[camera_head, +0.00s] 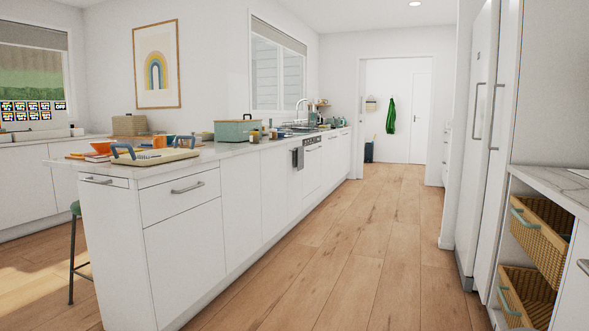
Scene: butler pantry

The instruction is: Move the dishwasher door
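A white appliance front (312,172) is set in the long run of cabinets at mid-distance. It has a control strip along its top and a grey cloth (298,158) hanging at its left side. It looks like the dishwasher door and appears closed, flush with the fronts beside it; at this distance I cannot be sure that it is the dishwasher. My gripper is not in view.
A wood floor aisle (345,245) runs clear toward the far doorway. The white counter (225,150) on the left carries a tray (155,155) and a green box (237,130). Tall cabinets (487,130) and wicker drawers (540,235) line the right. A stool (75,250) stands at left.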

